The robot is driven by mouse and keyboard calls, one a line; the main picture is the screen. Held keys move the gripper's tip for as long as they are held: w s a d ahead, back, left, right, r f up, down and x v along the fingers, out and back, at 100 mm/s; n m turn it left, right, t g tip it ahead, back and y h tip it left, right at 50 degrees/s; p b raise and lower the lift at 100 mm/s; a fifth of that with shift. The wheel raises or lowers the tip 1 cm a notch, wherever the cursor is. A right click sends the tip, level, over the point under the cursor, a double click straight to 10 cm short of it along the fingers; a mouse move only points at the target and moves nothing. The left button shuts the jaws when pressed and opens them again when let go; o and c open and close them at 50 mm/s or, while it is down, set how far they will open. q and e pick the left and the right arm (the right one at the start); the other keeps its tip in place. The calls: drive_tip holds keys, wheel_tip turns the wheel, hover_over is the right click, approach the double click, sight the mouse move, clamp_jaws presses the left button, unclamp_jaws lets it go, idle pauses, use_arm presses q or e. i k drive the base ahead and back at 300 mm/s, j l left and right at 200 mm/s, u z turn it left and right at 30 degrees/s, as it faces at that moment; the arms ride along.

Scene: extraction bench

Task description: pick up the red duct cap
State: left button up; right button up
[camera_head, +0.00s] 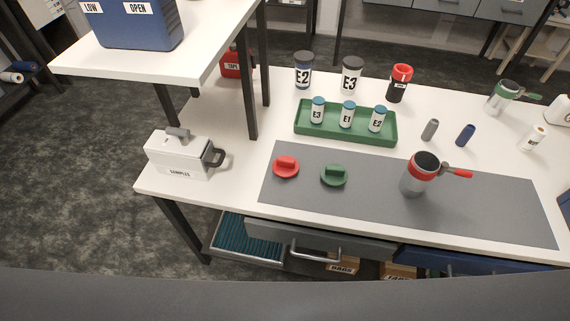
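The red duct cap (286,168) appears to be the low round red piece with a raised grip on top, lying at the left end of the grey mat (480,209). A similar green cap (334,177) lies just to its right, apart from it. Neither of my grippers shows in the head view, and nothing touches the red cap.
A grey cup with a red band and handle (413,183) stands on the mat. A green tray (345,137) with several small jars lies behind it. A white samples box (180,158) stands left. A raised shelf (215,62) overhangs the back left.

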sight(284, 166)
drive_tip(key=k+l+u, duration=0.1)
drive_tip(key=l, duration=0.35)
drive_tip(key=k+l+u, duration=0.1)
drive_tip(key=l, duration=0.3)
drive_tip(key=k+l+u, duration=0.1)
drive_tip(key=l, duration=0.3)
